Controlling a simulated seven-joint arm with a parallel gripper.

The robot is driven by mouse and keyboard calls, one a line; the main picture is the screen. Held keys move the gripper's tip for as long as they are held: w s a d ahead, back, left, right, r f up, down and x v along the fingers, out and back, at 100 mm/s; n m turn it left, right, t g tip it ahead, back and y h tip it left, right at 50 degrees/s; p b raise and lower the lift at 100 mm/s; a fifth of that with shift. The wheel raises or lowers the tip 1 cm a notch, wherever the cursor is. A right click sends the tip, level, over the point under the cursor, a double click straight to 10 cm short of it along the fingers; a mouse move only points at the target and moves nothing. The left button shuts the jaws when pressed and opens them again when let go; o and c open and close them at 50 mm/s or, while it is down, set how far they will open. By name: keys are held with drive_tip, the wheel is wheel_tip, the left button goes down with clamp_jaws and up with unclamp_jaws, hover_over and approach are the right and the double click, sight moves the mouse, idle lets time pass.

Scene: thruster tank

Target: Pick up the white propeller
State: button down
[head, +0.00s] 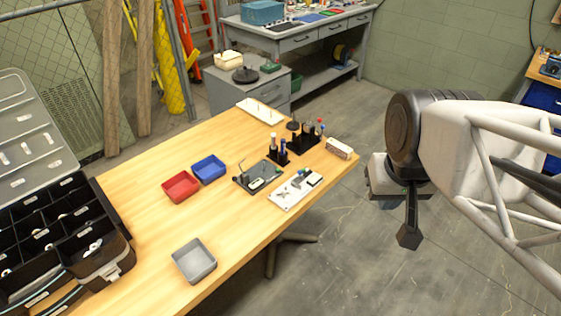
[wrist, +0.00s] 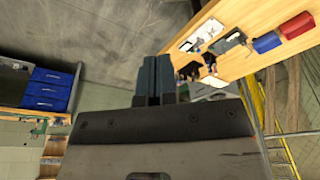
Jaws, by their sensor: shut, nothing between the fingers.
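I cannot clearly tell which thing is the white propeller. A small pale, cross-shaped piece (head: 283,194) that may be a propeller lies on the white board (head: 290,203) near the table's right edge. Small white pieces (head: 94,246) also lie in the black compartment box at the left, too small to identify. My gripper (head: 409,238) hangs over the floor, right of the table and apart from everything on it. In the wrist view my gripper (wrist: 153,78) shows its two dark fingers together, with nothing between them.
The wooden table (head: 140,210) holds a red tray (head: 180,187), a blue tray (head: 208,169), a grey tray (head: 194,261) and a dark tool stand (head: 300,140). A workbench (head: 300,35) stands behind. The table's middle and the floor around my gripper are clear.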

idle(0.4)
drive_tip(key=c, duration=0.9)
unclamp_jaws()
drive_tip(key=w+a+f+m+y, duration=0.1)
drive_tip(key=w+a+f+m, duration=0.3)
drive_tip(key=w+f+m, duration=0.4)
drive_tip(key=w+a+f+m+y, duration=0.1)
drive_tip(key=w+a+f+m, duration=0.4)
drive_tip(key=w+f+m, duration=0.4)
drive_tip(key=w+a+f+m+y, duration=0.1)
drive_tip(key=w+a+f+m, duration=0.4)
drive_tip(key=w+f+m, duration=0.3)
drive_tip(key=shift+w+f+m+t, duration=0.2)
drive_tip(key=shift+w+m, duration=0.35)
drive_tip(key=shift+w, duration=0.5)
drive_tip(key=shift+w+f+m+t, duration=0.1)
drive_tip(key=shift+w+m+t, duration=0.1)
drive_tip(key=shift+w+m, duration=0.6)
drive_tip(key=shift+w+n, duration=0.2)
drive_tip(key=shift+n, duration=0.05)
